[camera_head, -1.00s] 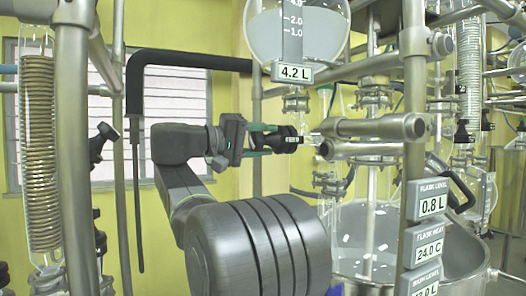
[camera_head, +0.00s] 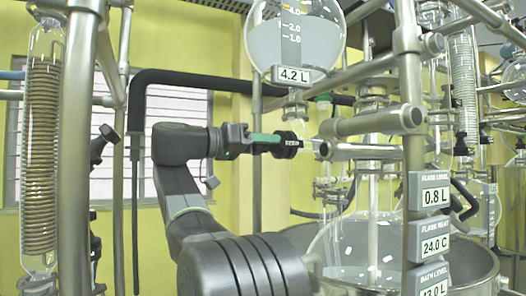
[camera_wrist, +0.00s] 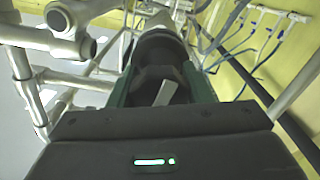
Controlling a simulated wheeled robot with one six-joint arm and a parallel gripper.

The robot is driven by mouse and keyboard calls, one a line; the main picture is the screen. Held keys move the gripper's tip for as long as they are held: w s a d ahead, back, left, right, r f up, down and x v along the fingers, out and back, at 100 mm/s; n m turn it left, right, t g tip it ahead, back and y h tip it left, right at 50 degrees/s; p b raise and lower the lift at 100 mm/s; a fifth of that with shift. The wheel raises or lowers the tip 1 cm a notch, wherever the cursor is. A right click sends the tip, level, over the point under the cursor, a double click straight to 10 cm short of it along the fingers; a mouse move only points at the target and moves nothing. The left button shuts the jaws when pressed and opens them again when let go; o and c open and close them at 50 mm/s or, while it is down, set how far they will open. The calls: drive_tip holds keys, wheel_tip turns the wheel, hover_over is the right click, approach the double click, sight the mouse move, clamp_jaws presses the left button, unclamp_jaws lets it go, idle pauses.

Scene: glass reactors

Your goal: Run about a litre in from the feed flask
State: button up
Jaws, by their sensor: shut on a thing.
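The feed flask (camera_head: 325,45) is a round glass vessel at the top centre of the head view, with a graduated strip and a display (camera_head: 291,75) reading 4.2 L. Below its outlet is a black valve knob (camera_head: 289,146) with a small white label. My gripper (camera_head: 272,140) comes from the left and is shut on this knob. In the wrist view the dark knob (camera_wrist: 160,50) sits between the green-edged fingers. The flask level display (camera_head: 435,195) reads 0.8 L. The glass vessel (camera_head: 365,235) below stands in a metal bath. Any flow through the valve is not discernible.
A metal post (camera_head: 412,120) and horizontal clamp bars (camera_head: 372,123) stand just right of the knob. A black pipe (camera_head: 185,77) runs behind my arm. A coiled glass condenser (camera_head: 42,150) stands at far left. Heat reads 24.0 C.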

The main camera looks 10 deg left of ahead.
drive_tip(key=shift+m, duration=0.5)
drive_tip(key=o, duration=1)
drive_tip(key=shift+a, duration=0.1)
drive_tip(key=v, duration=1.3)
drive_tip(key=shift+s+a+p, duration=0.25)
drive_tip(key=shift+a+p, duration=0.05)
